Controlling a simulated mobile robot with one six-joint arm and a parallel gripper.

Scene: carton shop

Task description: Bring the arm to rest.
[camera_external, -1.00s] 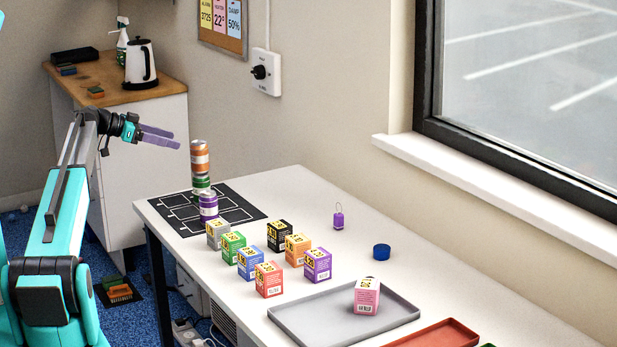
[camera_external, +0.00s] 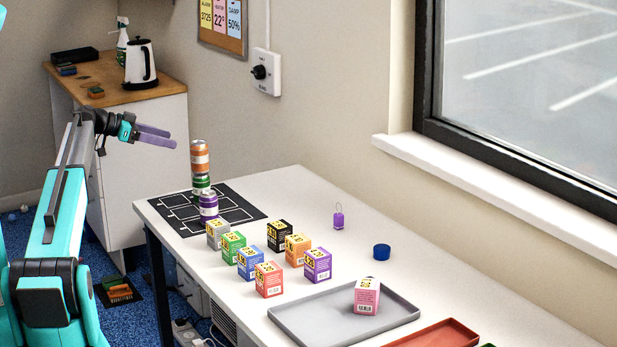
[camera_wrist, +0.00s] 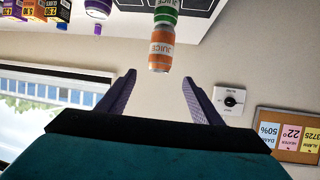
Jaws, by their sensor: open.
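My gripper (camera_external: 155,136) is raised at the left, beside and a little above the top of a stack of cans (camera_external: 200,160) on the white table (camera_external: 420,255). Its purple fingers are apart with nothing between them. In the wrist view my gripper (camera_wrist: 155,95) is open, and the orange can (camera_wrist: 162,47) of the stack shows beyond the fingertips, not touching them.
Several small coloured cartons (camera_external: 250,262) stand mid-table. A pink carton (camera_external: 366,296) sits on a grey tray (camera_external: 300,325). A red tray (camera_external: 440,336), a blue round item (camera_external: 381,252) and a purple tag (camera_external: 338,219) are also there. A kettle (camera_external: 140,64) stands on the back cabinet.

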